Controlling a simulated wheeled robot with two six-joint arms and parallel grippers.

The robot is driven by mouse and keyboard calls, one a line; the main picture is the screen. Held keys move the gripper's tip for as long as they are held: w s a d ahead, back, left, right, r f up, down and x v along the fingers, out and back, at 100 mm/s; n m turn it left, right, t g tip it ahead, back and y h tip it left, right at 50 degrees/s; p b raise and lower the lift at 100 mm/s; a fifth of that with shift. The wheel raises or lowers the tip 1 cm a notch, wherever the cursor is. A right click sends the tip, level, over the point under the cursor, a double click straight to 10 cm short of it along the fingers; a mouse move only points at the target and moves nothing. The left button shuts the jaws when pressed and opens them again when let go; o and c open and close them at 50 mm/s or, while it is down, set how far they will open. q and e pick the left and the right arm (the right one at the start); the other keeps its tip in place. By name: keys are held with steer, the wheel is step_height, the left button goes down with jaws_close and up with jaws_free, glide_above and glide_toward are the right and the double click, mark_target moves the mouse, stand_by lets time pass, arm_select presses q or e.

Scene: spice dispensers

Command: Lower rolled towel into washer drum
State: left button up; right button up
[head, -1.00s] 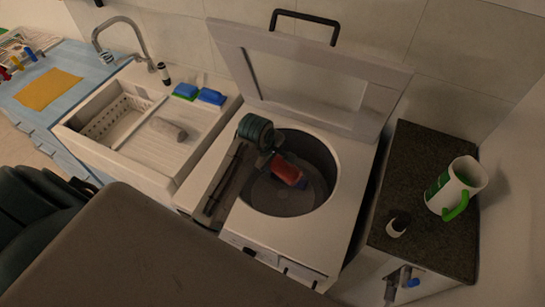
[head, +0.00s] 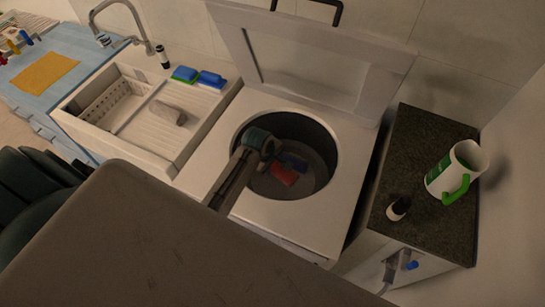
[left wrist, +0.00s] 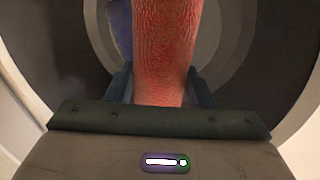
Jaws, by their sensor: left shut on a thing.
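The washer (head: 309,228) is a white top-loader with its lid (head: 310,55) raised. Its round dark drum (head: 318,150) is open at the top. My left gripper (head: 272,158) reaches into the drum opening from the left and is shut on a red rolled towel (head: 285,174). In the left wrist view the red towel (left wrist: 162,55) stands between the two fingers (left wrist: 160,88), with the drum wall (left wrist: 245,50) around it. A blue thing (head: 294,160) lies beside or behind the towel; I cannot tell whether it is separate. My right gripper is not seen.
A dark counter (head: 425,145) at the right holds a white and green jug (head: 452,170) and a small black-and-white bottle (head: 399,208). At the left stands a sink (head: 135,105) with a faucet (head: 125,15) and blue sponges (head: 211,79). The raised lid stands behind the drum.

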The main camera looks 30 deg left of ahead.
arm_select(q)
steer(key=shift+f+b, duration=2.35)
steer(key=shift+f, duration=3.1)
steer(key=o, duration=1.2)
steer(key=shift+r, duration=0.15)
steer(key=b+v, duration=0.1)
steer(key=v, duration=0.9)
steer(key=shift+s+r+b, duration=0.2)
steer(key=shift+r+b, duration=0.05)
steer(key=shift+b, duration=0.15)
